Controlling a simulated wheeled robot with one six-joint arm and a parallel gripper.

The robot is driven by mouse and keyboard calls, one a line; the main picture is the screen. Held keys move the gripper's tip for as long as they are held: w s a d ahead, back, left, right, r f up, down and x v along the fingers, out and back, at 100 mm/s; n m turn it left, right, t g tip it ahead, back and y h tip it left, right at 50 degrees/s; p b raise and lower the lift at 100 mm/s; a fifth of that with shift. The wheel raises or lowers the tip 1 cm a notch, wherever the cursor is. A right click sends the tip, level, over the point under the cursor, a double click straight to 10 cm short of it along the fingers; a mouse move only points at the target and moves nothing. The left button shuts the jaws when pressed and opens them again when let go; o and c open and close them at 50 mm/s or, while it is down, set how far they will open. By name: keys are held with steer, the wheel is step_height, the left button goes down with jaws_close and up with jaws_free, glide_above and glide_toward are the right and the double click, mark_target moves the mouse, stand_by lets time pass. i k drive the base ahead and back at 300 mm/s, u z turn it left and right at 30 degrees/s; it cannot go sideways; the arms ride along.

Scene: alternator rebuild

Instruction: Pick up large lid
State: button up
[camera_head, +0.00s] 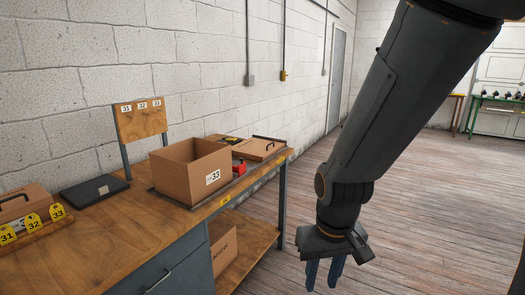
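A flat brown lid (259,149) with a black bar handle lies at the far right end of the wooden workbench (120,240), behind an open cardboard box. It looks like the large lid. Another brown piece (22,203) with a black handle is cut off by the left edge; I cannot tell whether it is a lid or a closed box. My gripper (324,274) hangs over the floor to the right of the bench, pointing down, apart from both. Its two blue fingers stand apart with nothing visible between them.
The open cardboard box (190,172) labelled 33 stands mid-bench, with a red item (239,167) beside it. A black scale-like plate (95,189), a numbered board (141,122) and yellow number tags (33,221) are to the left. Another box (223,250) sits on the lower shelf. The floor at right is clear.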

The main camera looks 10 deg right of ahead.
mark_target(256, 149)
steer(key=z, duration=0.65)
steer(key=i, duration=1.1)
steer(key=z, duration=0.6)
steer(key=i, duration=1.35)
steer(key=u, duration=0.85)
steer(key=i, duration=0.8)
steer(key=u, duration=1.25)
steer(key=i, duration=0.35)
steer(key=u, duration=0.25)
